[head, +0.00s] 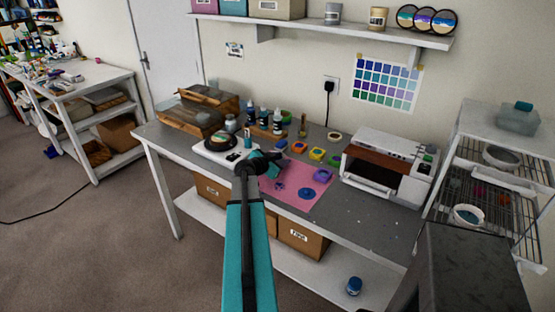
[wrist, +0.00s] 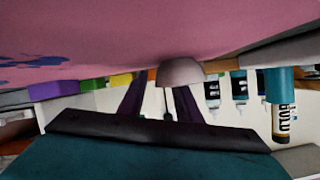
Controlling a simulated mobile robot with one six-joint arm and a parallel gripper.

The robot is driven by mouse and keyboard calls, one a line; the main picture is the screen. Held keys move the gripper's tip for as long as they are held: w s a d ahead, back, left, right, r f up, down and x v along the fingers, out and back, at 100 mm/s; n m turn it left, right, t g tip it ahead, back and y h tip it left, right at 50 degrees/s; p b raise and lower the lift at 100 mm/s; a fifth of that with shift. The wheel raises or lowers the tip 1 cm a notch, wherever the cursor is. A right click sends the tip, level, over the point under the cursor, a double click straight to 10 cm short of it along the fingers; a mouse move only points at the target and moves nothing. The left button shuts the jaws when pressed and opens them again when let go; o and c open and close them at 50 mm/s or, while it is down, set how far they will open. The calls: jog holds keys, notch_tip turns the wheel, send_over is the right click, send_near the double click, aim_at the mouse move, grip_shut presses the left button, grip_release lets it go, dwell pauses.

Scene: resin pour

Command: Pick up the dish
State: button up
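A small pale, rounded dish (wrist: 180,73) shows in the wrist view at the edge of the pink mat (wrist: 130,40); that view is upside down. The dish lies just beyond my gripper's two dark fingers (wrist: 158,97), which stand apart with a gap between them. In the head view, my gripper (head: 268,163) is low over the left part of the pink mat (head: 300,190) on the grey worktable. I cannot make out the dish there; my gripper and wrist cover that area. I see no contact between the fingers and the dish.
A white scale (head: 215,152) stands left of my gripper. Dark bottles (head: 264,120) stand in a wooden holder behind it. A wire rack (head: 490,185) with bowls stands far right.

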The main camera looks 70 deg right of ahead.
grip_shut()
jog(key=shift+r, duration=0.1)
dwell(0.3)
jog(key=shift+r+b, duration=0.9)
jog(key=shift+r, duration=0.5)
jog(key=shift+a+r, duration=0.2)
jog(key=shift+a, duration=0.1)
jog(key=a+b, duration=0.1)
jog(key=a, duration=0.2)
jog(key=a+b, duration=0.1)
jog(key=a, duration=0.3)
jog(key=a+r+b, duration=0.1)
jog(key=a+b, duration=0.1)
jog(key=a, duration=0.1)
jog(key=shift+s+a, duration=0.25)
jog(key=shift+s, duration=0.1)
jog(key=shift+f+b, duration=0.15)
jog(key=shift+b, duration=0.85)
jog(key=shift+a+b, duration=0.1)
jog(key=shift+b, duration=0.25)
